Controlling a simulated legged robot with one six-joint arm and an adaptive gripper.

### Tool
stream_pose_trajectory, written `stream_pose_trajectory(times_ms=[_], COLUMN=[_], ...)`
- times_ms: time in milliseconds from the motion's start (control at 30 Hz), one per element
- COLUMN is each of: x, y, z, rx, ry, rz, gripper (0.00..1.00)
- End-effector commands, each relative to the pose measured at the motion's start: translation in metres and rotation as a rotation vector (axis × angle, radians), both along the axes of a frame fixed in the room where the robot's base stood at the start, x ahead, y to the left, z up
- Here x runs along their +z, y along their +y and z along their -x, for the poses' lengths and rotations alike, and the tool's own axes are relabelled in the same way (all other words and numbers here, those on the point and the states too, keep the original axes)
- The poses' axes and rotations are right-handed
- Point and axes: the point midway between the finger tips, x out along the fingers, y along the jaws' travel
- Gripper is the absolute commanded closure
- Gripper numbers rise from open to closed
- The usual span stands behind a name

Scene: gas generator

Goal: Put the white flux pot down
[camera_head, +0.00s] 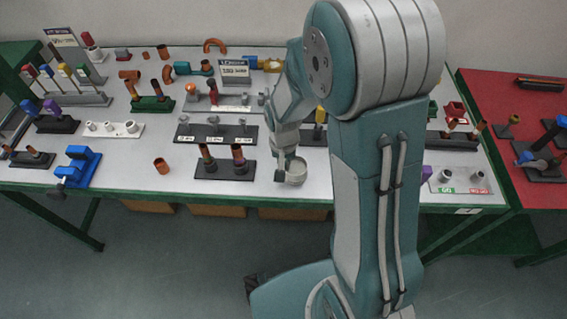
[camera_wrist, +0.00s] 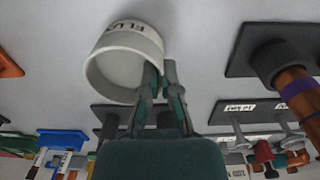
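The white flux pot (camera_head: 296,172) is a short open cup near the front edge of the table in the head view. In the wrist view the pot (camera_wrist: 122,62) shows its open mouth and the dark letters "FLUX" on its side. My gripper (camera_wrist: 160,72) is at the pot's rim, one finger over the inside of the wall and the other outside, pinching the wall. In the head view my gripper (camera_head: 281,168) is at the pot's left side. Whether the pot's base touches the table cannot be told.
The white tabletop (camera_head: 130,177) holds a dark stand (camera_head: 224,171) with two copper pipes left of the pot, also in the wrist view (camera_wrist: 245,62). A grey labelled rack (camera_head: 215,134) stands behind. My arm hides the table right of the pot. A red table (camera_head: 490,110) is at right.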

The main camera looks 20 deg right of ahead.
Motion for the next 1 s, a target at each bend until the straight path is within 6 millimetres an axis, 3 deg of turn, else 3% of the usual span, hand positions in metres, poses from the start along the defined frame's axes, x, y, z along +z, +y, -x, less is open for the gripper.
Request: stream_pose_trajectory(times_ms=[67, 167, 633, 1000], x=[-0.002, -0.002, 0.006, 0.078], y=[0.001, 0.002, 0.001, 0.003], z=[0.000, 0.000, -0.001, -0.001], rx=[0.000, 0.000, 0.000, 0.000], ry=[0.000, 0.001, -0.003, -0.006], rz=[0.001, 0.002, 0.001, 0.001], gripper=[1.00, 0.57, 0.57, 0.57])
